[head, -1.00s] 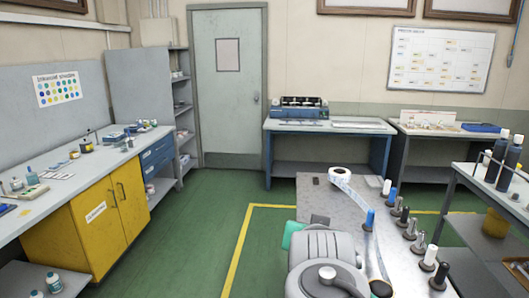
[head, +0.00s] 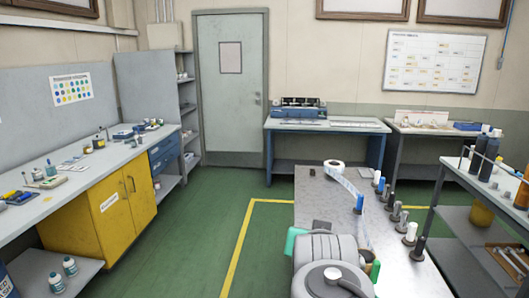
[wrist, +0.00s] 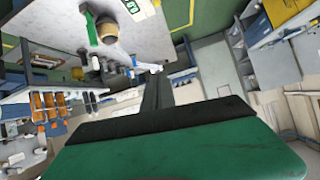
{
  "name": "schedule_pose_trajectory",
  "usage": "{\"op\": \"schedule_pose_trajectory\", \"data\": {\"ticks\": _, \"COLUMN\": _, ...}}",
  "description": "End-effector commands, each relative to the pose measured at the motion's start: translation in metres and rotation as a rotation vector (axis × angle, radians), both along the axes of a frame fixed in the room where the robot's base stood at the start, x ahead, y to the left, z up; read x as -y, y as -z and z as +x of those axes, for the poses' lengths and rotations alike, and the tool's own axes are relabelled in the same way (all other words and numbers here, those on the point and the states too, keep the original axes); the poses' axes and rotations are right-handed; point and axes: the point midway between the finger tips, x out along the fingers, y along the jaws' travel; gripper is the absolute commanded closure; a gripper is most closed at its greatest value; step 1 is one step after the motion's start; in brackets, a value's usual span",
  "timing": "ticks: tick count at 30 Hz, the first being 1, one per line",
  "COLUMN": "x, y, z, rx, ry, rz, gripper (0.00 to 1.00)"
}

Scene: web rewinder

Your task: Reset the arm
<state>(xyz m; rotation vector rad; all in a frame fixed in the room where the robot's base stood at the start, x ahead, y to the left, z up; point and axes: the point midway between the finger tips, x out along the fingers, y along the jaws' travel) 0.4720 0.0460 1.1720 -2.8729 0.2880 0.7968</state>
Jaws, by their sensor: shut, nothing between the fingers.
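My gripper (wrist: 157,84) shows in the wrist view as dark fingers shut together with nothing between them, beyond its green body. In the head view my grey arm is folded at the bottom centre, in front of the metal-topped table (head: 313,200). A green part shows at the arm's left side; the fingers cannot be made out there. In the wrist view the fingers look apart from the table and everything on it.
The table bears a white roll (head: 334,169) with a printed strip, and several upright spindles and bottles along its right side. A cart (head: 474,190) stands at right, a yellow cabinet (head: 107,213) at left. Green floor is free between cabinet and table.

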Motion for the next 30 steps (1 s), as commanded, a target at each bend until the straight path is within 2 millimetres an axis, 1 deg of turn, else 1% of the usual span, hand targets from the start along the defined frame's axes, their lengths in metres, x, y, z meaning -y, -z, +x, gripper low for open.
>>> {"op": "schedule_pose_trajectory", "data": {"ticks": 1, "x": 0.003, "y": 0.009, "z": -0.001, "rx": -0.025, "ry": -0.003, "rz": -0.007, "gripper": 1.00}}
{"op": "schedule_pose_trajectory", "data": {"ticks": 4, "x": 0.009, "y": 0.026, "z": -0.005, "rx": -0.079, "ry": -0.014, "rz": -0.019, "gripper": 1.00}}
{"op": "schedule_pose_trajectory", "data": {"ticks": 8, "x": 0.016, "y": 0.054, "z": -0.014, "rx": -0.168, "ry": -0.039, "rz": -0.034, "gripper": 1.00}}
{"op": "schedule_pose_trajectory", "data": {"ticks": 11, "x": 0.024, "y": 0.083, "z": -0.026, "rx": -0.262, "ry": -0.063, "rz": -0.043, "gripper": 1.00}}
{"op": "schedule_pose_trajectory", "data": {"ticks": 14, "x": 0.032, "y": 0.117, "z": -0.045, "rx": -0.378, "ry": -0.098, "rz": -0.049, "gripper": 1.00}}
{"op": "schedule_pose_trajectory", "data": {"ticks": 15, "x": 0.036, "y": 0.130, "z": -0.055, "rx": -0.428, "ry": -0.115, "rz": -0.049, "gripper": 1.00}}
{"op": "schedule_pose_trajectory", "data": {"ticks": 17, "x": 0.040, "y": 0.151, "z": -0.071, "rx": -0.506, "ry": -0.144, "rz": -0.044, "gripper": 1.00}}
{"op": "schedule_pose_trajectory", "data": {"ticks": 18, "x": 0.042, "y": 0.165, "z": -0.083, "rx": -0.557, "ry": -0.163, "rz": -0.039, "gripper": 1.00}}
{"op": "schedule_pose_trajectory", "data": {"ticks": 21, "x": 0.045, "y": 0.192, "z": -0.112, "rx": -0.674, "ry": -0.215, "rz": -0.020, "gripper": 1.00}}
{"op": "schedule_pose_trajectory", "data": {"ticks": 24, "x": 0.045, "y": 0.205, "z": -0.129, "rx": -0.734, "ry": -0.250, "rz": -0.007, "gripper": 1.00}}
{"op": "schedule_pose_trajectory", "data": {"ticks": 30, "x": 0.043, "y": 0.206, "z": -0.132, "rx": -0.742, "ry": -0.260, "rz": -0.007, "gripper": 1.00}}
